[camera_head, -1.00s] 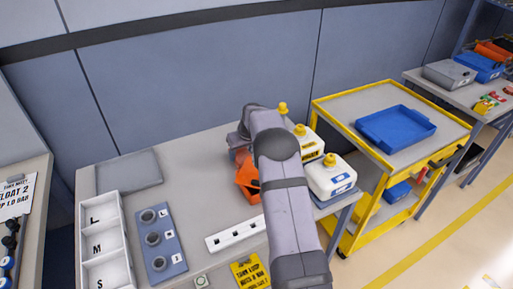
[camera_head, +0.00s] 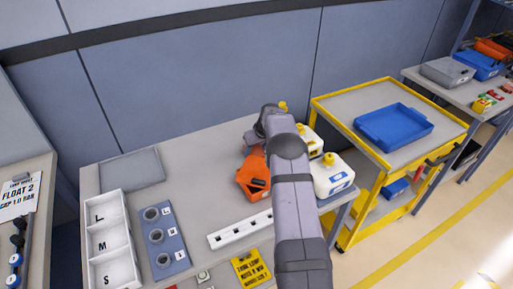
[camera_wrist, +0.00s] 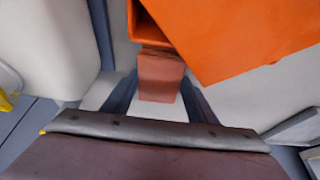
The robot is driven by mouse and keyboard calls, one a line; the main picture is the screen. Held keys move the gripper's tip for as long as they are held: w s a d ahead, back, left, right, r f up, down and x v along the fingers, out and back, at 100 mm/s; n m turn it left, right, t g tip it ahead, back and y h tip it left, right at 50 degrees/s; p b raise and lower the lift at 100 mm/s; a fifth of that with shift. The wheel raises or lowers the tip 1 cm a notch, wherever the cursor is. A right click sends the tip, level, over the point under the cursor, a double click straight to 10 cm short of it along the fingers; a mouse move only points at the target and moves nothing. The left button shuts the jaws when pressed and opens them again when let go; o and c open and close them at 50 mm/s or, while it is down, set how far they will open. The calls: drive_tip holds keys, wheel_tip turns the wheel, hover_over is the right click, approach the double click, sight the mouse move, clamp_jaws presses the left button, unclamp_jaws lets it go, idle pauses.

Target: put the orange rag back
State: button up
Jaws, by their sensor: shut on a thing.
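My gripper (camera_wrist: 160,97) is shut on the orange rag (camera_wrist: 161,72), a small salmon-coloured piece between the two dark fingers in the wrist view. The rag's upper end is at the edge of the opening of an orange box (camera_wrist: 235,35); I cannot tell whether they touch. In the head view the orange box (camera_head: 250,183) stands on the bench, left of the white jugs. My wrist (camera_head: 268,122) is just behind it. The fingers are hidden there, and the rag is hard to make out.
White jugs with yellow caps (camera_head: 331,176) stand close on the right, partly behind my arm. A white slotted strip (camera_head: 238,230) lies in front. A blue ring holder (camera_head: 164,240), a white L/M/S tray (camera_head: 111,238) and a grey tray (camera_head: 132,170) are on the left. The back-middle bench is clear.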

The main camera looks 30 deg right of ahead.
drive_tip(key=shift+f, duration=0.15)
drive_tip(key=shift+f+b, duration=0.1)
drive_tip(key=shift+b, duration=0.2)
drive_tip(key=o, duration=1)
drive_tip(key=shift+s+r, duration=0.2)
drive_tip(key=shift+r, duration=0.5)
drive_tip(key=b+v, duration=0.3)
drive_tip(key=v, duration=0.8)
drive_tip(key=shift+a, duration=0.1)
